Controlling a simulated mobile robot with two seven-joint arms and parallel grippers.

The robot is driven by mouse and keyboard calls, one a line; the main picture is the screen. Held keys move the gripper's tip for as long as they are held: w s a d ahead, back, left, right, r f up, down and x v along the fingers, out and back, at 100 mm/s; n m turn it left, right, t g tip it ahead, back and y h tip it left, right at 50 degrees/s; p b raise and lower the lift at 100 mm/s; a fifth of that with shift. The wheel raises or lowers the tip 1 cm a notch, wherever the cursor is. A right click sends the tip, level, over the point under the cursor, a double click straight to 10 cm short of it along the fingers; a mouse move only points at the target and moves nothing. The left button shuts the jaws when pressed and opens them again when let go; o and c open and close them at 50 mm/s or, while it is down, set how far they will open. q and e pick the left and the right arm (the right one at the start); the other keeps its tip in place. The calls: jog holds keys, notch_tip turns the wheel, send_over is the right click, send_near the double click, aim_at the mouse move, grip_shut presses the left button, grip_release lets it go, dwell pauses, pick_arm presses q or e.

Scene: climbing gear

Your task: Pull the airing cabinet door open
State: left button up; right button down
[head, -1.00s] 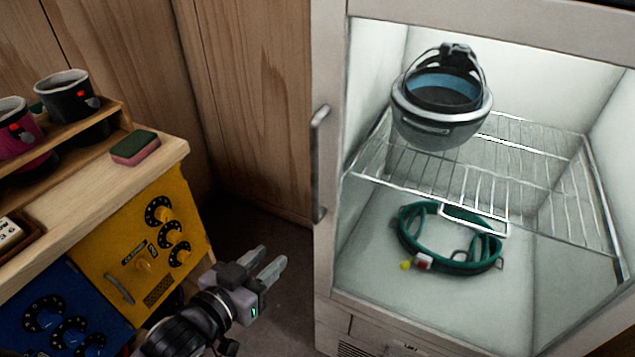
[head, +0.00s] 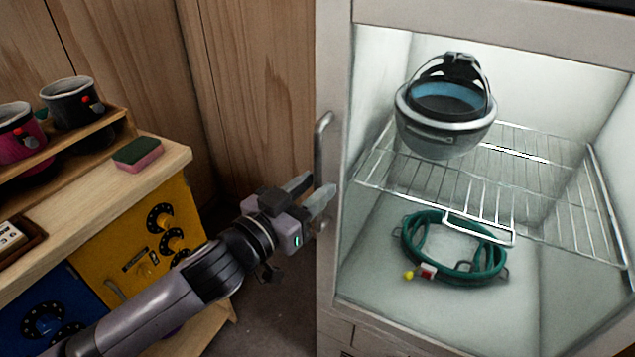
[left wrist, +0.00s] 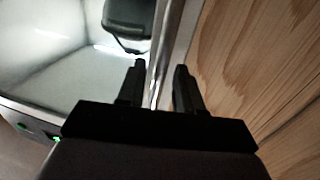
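The airing cabinet (head: 336,270) stands at the right. Its pale-framed door (head: 480,22) looks shut, with the lit inside showing through its window. The upright metal door handle (head: 322,150) is on the door's left edge. My left gripper (head: 318,192) is at the handle's lower part, reaching in from the left. In the left wrist view, the handle (left wrist: 163,55) runs between the two spread fingers of the left gripper (left wrist: 160,85), with gaps showing beside it. The fingers look open around it, not clamped. My right gripper is in neither view.
A grey helmet (head: 445,135) sits on a wire shelf (head: 540,190) inside the cabinet, with a green harness (head: 455,265) below. A wooden bench (head: 120,190) with yellow and blue panels stands left, holding mugs and a sponge (head: 138,154). Wooden wall panels are behind.

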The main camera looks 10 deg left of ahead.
pick_arm(q)
jog(key=shift+x, duration=0.8)
jog(key=shift+c, duration=0.3)
grip_shut()
jog(key=shift+s, duration=0.15)
